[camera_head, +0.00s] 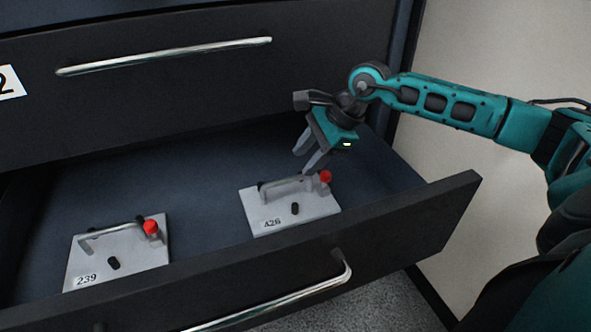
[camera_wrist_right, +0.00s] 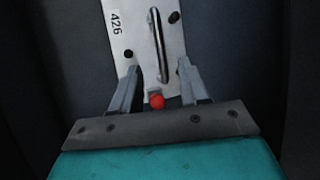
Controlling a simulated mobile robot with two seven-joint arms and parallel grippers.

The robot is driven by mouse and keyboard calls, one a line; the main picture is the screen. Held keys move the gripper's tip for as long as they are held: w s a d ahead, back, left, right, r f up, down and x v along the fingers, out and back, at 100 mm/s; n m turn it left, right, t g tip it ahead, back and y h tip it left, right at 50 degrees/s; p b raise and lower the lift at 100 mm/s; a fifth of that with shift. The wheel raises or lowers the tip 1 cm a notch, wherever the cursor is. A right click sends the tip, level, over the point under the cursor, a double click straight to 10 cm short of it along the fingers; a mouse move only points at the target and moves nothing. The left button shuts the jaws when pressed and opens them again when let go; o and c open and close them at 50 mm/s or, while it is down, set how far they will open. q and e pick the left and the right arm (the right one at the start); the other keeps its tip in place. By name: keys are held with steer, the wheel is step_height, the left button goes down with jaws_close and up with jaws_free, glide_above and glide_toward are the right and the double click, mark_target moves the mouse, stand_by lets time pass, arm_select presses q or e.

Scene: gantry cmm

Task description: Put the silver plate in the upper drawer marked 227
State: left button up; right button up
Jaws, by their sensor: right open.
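Two silver plates with bar handles, red knobs and black pegs lie in the open lower drawer (camera_head: 455,207). The right plate (camera_head: 267,220) is labelled 426, and it also shows in the right wrist view (camera_wrist_right: 120,41). The left plate (camera_head: 130,257) is labelled 239. My right gripper (camera_head: 306,163) is open above the 426 plate. In the wrist view its fingers (camera_wrist_right: 157,72) lie on either side of the plate's handle and red knob, with nothing gripped. No label 227 shows. My left gripper is not in view.
A closed drawer front (camera_head: 180,85) with a long silver handle (camera_head: 165,57) is above the open drawer. Its white label (camera_head: 8,82) is cut off at the left, with only a 2 readable. A pale wall (camera_head: 490,55) stands right of the cabinet.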

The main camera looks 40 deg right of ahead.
steer(key=v, duration=0.2)
steer(key=shift+s+d+r, duration=0.1)
steer(key=shift+r, duration=0.2)
stand_by(0.4)
